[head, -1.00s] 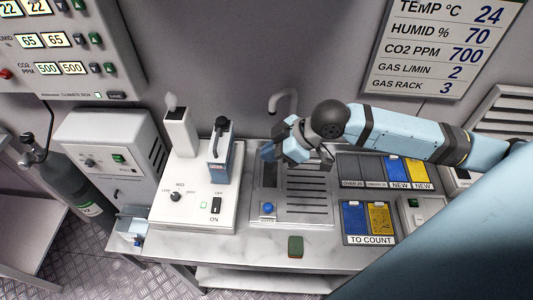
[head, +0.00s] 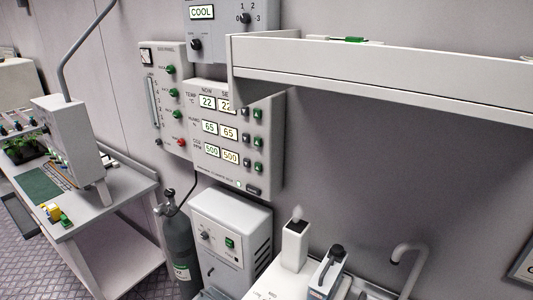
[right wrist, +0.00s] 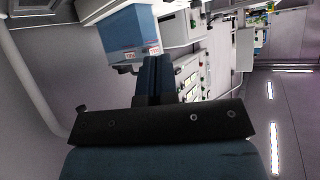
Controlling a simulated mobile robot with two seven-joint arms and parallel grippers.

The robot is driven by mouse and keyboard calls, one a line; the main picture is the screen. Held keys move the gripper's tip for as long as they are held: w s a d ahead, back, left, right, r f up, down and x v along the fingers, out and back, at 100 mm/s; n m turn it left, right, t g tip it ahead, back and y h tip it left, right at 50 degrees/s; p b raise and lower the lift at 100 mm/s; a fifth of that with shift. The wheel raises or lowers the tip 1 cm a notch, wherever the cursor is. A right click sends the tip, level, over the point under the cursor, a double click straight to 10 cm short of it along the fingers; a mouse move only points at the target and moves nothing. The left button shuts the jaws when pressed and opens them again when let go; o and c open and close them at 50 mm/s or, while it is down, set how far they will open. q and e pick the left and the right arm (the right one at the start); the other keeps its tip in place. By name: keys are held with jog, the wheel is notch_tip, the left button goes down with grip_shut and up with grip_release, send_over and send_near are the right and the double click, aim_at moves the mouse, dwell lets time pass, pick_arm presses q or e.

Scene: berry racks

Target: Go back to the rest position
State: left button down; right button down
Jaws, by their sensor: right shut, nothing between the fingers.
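Neither gripper shows in the head view now. My right gripper (right wrist: 157,72) shows in the right wrist view, its dark blue fingers together with nothing between them. A blue block-shaped thing (right wrist: 127,34) with a small red and white label is just beyond and left of the fingertips in that picture. I cannot tell how large the gap between them is. My left gripper is in no view.
In the head view a wall shelf (head: 380,72) spans the upper right. Control panels (head: 222,140) hang on the wall, above a grey cabinet (head: 233,235) and a gas cylinder (head: 178,245). A side bench (head: 100,205) stands at left, with purple floor in front.

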jog(key=s+f+m+h, duration=0.1)
jog(key=s+f+h, duration=0.1)
jog(key=s+f, duration=0.4)
jog(key=shift+s+d+m, duration=0.25)
jog(key=shift+s+m, duration=0.1)
jog(key=shift+m, duration=0.05)
